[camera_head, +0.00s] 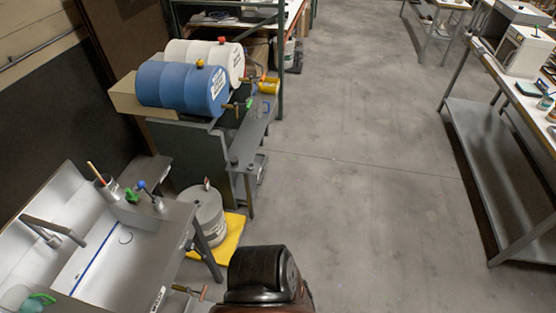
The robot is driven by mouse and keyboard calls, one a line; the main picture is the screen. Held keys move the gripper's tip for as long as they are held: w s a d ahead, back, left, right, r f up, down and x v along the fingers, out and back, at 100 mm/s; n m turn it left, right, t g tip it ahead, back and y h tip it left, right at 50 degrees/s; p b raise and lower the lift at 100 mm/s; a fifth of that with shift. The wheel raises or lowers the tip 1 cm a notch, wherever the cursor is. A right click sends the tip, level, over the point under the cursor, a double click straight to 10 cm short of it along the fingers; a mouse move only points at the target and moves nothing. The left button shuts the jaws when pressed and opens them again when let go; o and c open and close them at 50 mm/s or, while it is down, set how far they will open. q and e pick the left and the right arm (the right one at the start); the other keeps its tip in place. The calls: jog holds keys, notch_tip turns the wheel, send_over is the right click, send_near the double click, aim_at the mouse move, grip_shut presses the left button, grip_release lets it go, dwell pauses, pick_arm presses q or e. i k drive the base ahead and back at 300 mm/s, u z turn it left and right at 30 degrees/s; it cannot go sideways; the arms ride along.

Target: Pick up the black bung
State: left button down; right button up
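Two small dark pieces, one (233,160) and another (250,167), sit on the grey shelf (254,132) in front of the drums. One may be the black bung, but they are too small to tell. Neither of my grippers is in view.
A steel sink (95,265) stands at lower left. A grey drum (205,215) stands on a yellow mat (228,240) between sink and rack. A long bench (480,140) stands at right. The grey floor (365,170) between is clear.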

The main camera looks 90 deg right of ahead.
aim_at(234, 160)
jog(key=z, duration=2.6)
